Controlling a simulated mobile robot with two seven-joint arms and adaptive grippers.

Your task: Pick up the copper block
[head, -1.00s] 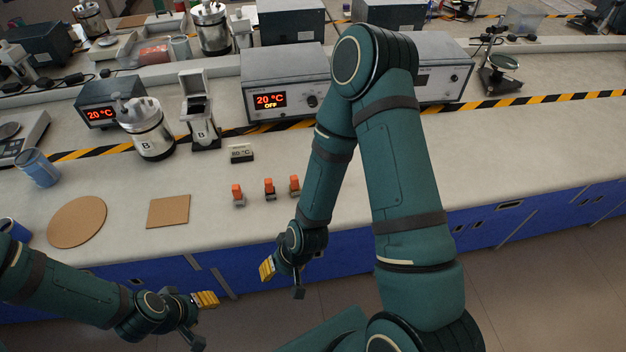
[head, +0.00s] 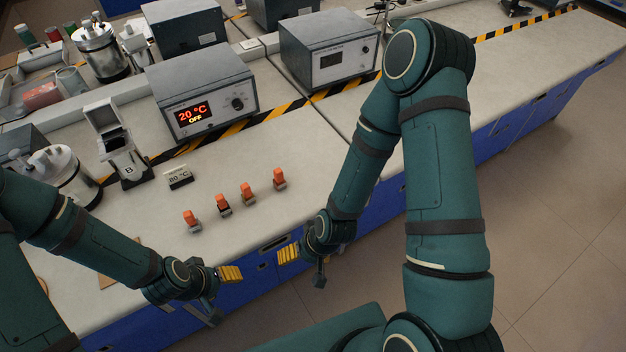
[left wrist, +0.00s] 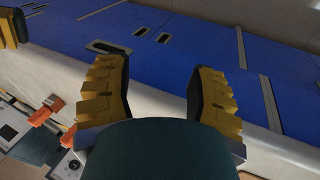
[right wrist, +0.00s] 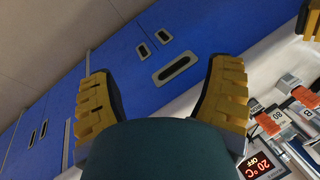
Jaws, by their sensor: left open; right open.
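Several small upright pieces with orange tops and grey or dark lower parts stand in a row near the bench's front edge; the leftmost (head: 191,220) and rightmost (head: 280,179) mark its ends. I cannot tell which one is or holds the copper block. Orange tops also show in the left wrist view (left wrist: 42,116) and right wrist view (right wrist: 269,124). My left gripper (head: 222,292) is open and empty, in front of the bench edge below the row. My right gripper (head: 304,266) is open and empty, in front of the edge, right of the left gripper. Neither touches a piece.
A steel vessel (head: 62,178) stands at left, partly behind my arm.

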